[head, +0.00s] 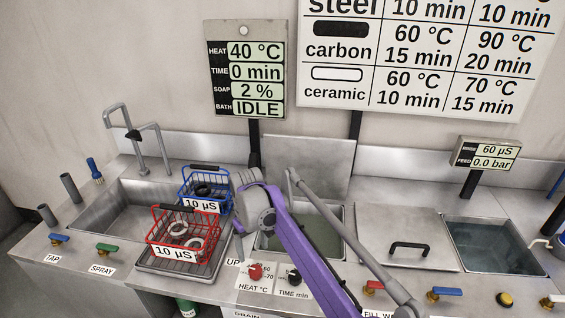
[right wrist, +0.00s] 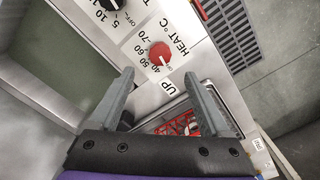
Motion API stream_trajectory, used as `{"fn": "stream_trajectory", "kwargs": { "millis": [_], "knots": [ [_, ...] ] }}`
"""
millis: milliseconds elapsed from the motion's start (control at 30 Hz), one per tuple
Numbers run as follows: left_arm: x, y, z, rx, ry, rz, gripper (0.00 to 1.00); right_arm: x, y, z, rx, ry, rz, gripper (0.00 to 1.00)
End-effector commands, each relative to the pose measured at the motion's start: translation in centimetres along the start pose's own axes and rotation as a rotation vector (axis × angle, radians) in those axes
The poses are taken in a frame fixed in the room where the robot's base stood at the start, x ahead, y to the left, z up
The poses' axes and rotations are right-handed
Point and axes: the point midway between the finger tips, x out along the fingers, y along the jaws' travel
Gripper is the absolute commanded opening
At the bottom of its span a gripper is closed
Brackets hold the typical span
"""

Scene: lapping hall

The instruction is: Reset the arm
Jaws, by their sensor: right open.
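My right arm, purple, reaches up from the bottom of the head view. Its gripper (head: 239,228) is over the counter between the red basket and the open bath, its fingers partly hidden by the wrist. In the right wrist view the two grey fingers (right wrist: 159,76) are apart with nothing between them, near the red heat knob (right wrist: 160,54). The knob also shows in the head view (head: 255,271). My left gripper is in neither view.
A red basket (head: 183,231) with rings stands on a metal tray, left of the gripper. A blue basket (head: 205,187) is behind it. The open bath (head: 325,238) holds murky liquid. A closed lid (head: 398,232) and another tank (head: 490,250) lie right.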

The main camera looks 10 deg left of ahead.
Motion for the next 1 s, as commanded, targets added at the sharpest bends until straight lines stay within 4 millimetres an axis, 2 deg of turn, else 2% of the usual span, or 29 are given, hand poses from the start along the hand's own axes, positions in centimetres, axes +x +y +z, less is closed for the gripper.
{"fn": "stream_trajectory", "kwargs": {
  "millis": [167,267,400,567,767,900,1000],
  "knots": [
    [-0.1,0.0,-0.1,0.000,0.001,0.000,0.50,-1.4,1.8,2.1,0.045,0.024,0.006,0.81],
    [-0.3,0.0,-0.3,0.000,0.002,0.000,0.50,-3.0,3.8,5.1,0.107,0.058,0.015,0.81],
    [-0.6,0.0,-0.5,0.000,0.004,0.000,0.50,-4.9,6.3,10.9,0.214,0.118,0.034,0.81],
    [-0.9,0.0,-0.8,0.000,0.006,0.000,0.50,-6.0,7.9,18.0,0.334,0.188,0.057,0.81],
    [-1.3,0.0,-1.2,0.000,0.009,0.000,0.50,-5.3,8.1,27.1,0.484,0.276,0.095,0.81],
    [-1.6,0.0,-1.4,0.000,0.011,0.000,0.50,-3.6,7.2,33.1,0.586,0.339,0.124,0.81],
    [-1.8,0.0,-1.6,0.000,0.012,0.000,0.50,-1.9,6.3,36.8,0.651,0.380,0.145,0.81]
  ]
}}
